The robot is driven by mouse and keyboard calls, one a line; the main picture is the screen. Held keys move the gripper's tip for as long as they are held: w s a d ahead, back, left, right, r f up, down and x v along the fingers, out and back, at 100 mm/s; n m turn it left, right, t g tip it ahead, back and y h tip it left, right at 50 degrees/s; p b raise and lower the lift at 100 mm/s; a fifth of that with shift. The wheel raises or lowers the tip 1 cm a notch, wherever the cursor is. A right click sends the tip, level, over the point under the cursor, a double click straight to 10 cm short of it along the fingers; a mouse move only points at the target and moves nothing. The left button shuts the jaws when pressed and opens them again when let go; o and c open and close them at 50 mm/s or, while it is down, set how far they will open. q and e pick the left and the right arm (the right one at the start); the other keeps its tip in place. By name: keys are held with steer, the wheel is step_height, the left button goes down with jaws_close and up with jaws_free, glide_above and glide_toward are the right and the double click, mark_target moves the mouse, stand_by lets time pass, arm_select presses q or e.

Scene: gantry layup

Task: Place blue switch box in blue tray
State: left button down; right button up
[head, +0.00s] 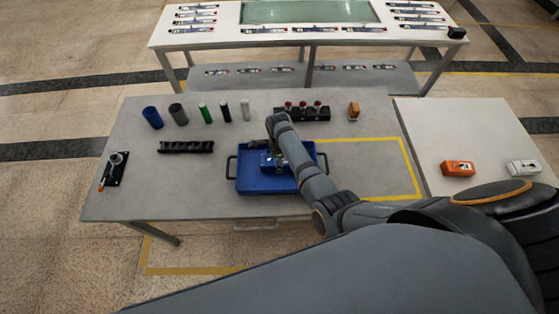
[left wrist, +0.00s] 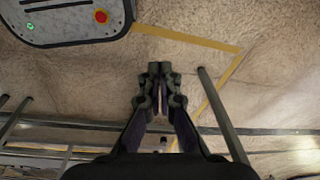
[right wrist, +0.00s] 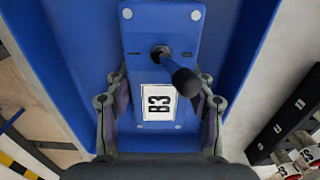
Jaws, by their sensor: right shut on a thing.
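The blue tray (head: 248,186) with dark side handles sits on the grey table. The blue switch box (head: 268,161) is inside the tray's outline, partly hidden by my right arm. In the right wrist view the switch box (right wrist: 160,45) shows a black lever and a white B3 label, with the tray's blue floor (right wrist: 225,65) around it. My right gripper (right wrist: 160,112) is shut on the box's sides. Whether the box touches the tray floor I cannot tell. My left gripper (left wrist: 160,72) is shut and empty over the floor, away from the tray; it is outside the head view.
Several cylinders (head: 205,113) and a black rack (head: 186,147) stand behind and left of the tray. A black holder with red knobs (head: 302,112) is behind it. A lever device (head: 113,170) is far left. Orange (head: 458,168) and white (head: 523,168) boxes sit on the right table.

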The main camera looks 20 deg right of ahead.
steer(key=o, duration=1.1)
steer(key=shift+a+f, duration=0.1)
steer(key=shift+f, duration=0.05)
steer(key=o, duration=0.3)
arm_select(q)
steer(key=shift+s+a+f, duration=0.1)
steer(key=shift+s+a, duration=0.25)
steer(key=shift+s, duration=0.3)
steer(key=shift+s+a+f, duration=0.1)
steer(key=shift+s+a, duration=0.2)
steer(key=shift+s, duration=0.3)
steer(key=shift+w+d, duration=0.15)
arm_select(e)
steer(key=shift+r, duration=0.4)
arm_select(q)
steer(key=shift+w+f+b, duration=0.2)
steer(key=shift+b, duration=0.1)
arm_select(e)
step_height(320, 180, up, 12)
steer(key=shift+f, duration=0.2)
arm_select(q)
steer(key=shift+s, duration=0.1)
arm_select(e)
steer(key=shift+f, duration=0.1)
